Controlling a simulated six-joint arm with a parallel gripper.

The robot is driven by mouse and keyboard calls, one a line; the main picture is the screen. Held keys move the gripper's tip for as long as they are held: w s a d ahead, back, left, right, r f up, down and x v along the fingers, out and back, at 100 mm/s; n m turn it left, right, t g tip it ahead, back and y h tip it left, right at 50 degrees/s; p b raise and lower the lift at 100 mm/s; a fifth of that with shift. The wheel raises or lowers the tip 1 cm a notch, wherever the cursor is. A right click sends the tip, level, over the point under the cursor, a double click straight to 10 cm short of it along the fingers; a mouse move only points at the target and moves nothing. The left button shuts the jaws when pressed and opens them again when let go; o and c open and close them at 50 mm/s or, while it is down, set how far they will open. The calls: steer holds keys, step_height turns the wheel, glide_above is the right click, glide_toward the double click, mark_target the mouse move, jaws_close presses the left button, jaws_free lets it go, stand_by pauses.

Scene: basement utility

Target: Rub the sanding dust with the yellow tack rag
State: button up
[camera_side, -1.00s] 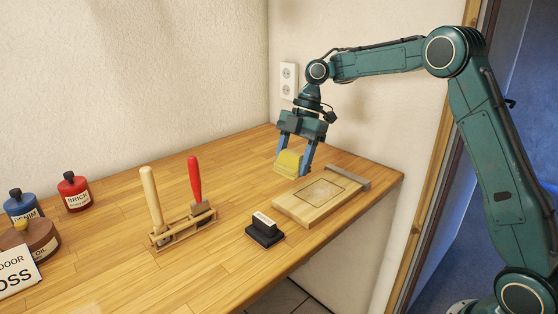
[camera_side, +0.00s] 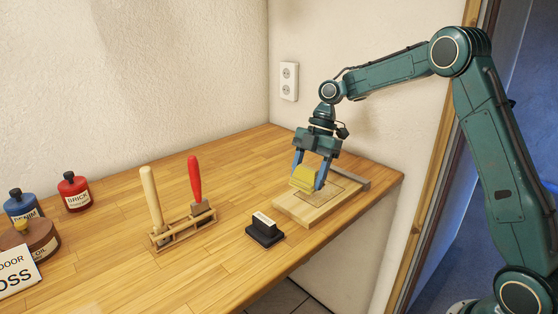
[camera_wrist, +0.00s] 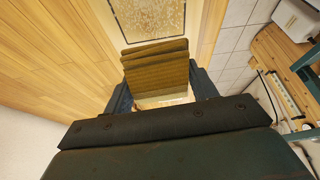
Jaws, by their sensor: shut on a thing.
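The yellow tack rag (camera_side: 304,179) is a folded block held between the blue fingers of my gripper (camera_side: 309,178). In the side view it is at the wooden board (camera_side: 297,209), over the left part of the outlined patch; I cannot tell whether it touches. The wrist view shows the rag (camera_wrist: 157,68) between the fingers (camera_wrist: 160,88). Ahead of it lies the dark-outlined rectangle with speckled tan sanding dust (camera_wrist: 150,18). The rag and gripper hide part of the board.
A dark block with a label (camera_side: 264,231) stands left of the board. A wooden rack (camera_side: 184,230) holds two handled tools. Red (camera_side: 74,192) and blue (camera_side: 22,206) containers stand far left. The bench's front edge runs close to the board.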

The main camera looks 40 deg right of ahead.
mark_target(308, 199)
steer(key=shift+f, duration=1.6)
steer(key=shift+d+f, duration=0.7)
steer(key=shift+f, duration=0.15)
steer(key=shift+c, duration=0.3)
steer(key=shift+d, duration=4.85)
steer(key=shift+a, duration=5.4)
steer(key=shift+w+a, duration=0.1)
steer(key=shift+a, duration=0.05)
steer(key=shift+d, duration=5.8)
steer(key=shift+a, duration=5.5)
steer(key=shift+a+r, duration=0.15)
steer(key=shift+r, duration=0.5)
steer(key=shift+a+r, duration=0.15)
steer(key=shift+r, duration=3.35)
